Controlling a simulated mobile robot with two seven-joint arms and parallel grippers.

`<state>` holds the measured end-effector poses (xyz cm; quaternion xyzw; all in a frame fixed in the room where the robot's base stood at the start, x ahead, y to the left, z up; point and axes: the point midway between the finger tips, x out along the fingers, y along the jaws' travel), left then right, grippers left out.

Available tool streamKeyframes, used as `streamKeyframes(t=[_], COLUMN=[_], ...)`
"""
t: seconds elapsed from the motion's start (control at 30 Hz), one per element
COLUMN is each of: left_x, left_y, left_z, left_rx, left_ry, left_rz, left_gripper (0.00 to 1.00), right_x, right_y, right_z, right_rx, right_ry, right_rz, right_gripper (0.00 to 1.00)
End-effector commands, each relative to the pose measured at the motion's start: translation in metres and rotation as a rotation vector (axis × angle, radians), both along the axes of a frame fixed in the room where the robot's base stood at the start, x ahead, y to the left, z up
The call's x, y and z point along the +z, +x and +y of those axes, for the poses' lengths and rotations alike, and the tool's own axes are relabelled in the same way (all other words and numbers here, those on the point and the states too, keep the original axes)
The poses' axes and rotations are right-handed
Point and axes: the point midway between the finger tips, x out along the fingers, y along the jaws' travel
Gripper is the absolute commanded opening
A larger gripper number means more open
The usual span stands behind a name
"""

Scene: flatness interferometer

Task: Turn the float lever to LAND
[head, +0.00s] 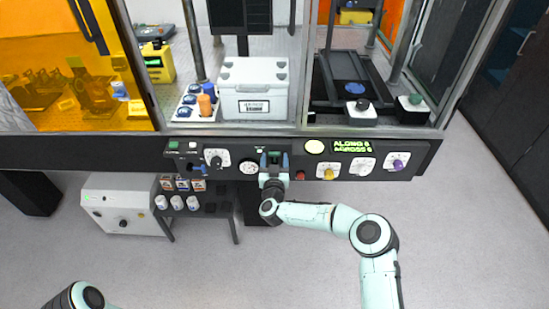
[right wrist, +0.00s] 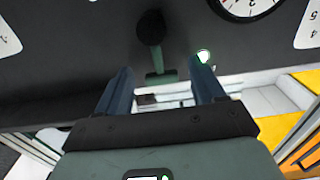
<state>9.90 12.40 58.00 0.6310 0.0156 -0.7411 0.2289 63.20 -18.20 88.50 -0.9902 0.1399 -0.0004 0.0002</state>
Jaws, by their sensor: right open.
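The float lever (right wrist: 152,30) appears to be the dark lever with a green crosspiece on the black control panel in the right wrist view. Its crosspiece shows between my two blue fingertips in the picture; I cannot tell whether they touch it. My right gripper (right wrist: 160,68) is open. In the head view the right gripper (head: 273,158) is at the middle of the panel (head: 70,152), just right of the round gauge (head: 248,166), and mostly covers the lever. No LAND marking is readable. My left gripper is out of view.
Left of the gripper is a black knob on a white plate (head: 216,158). To its right are a red button (head: 300,175), a yellow knob (head: 329,172), a green display (head: 352,146) and a purple knob (head: 398,162). A grey cabinet (head: 122,205) stands below left. The floor in front is clear.

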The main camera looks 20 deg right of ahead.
Motion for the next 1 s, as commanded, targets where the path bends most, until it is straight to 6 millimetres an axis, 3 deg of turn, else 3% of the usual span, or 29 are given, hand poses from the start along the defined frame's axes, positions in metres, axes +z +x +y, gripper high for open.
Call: streamKeyframes(t=[0.4,0.43,0.6,0.83,1.0], left_x=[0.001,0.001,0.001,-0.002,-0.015], left_y=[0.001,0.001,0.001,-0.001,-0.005], left_z=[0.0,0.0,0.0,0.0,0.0], left_rx=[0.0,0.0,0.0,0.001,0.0], left_ry=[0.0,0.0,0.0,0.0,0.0], left_rz=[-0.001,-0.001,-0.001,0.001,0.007], left_gripper=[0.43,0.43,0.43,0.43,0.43], right_x=[0.0,0.0,0.0,-0.001,-0.002], right_y=[0.008,0.008,0.008,0.007,0.006], right_z=[-0.002,-0.002,-0.002,-0.002,-0.005], right_rx=[0.001,0.001,0.001,0.001,0.002], right_ry=[-0.001,-0.001,-0.001,0.008,0.054], right_rz=[0.001,0.001,0.001,-0.002,-0.018], right_gripper=[0.68,0.65,0.12,0.12,0.12])
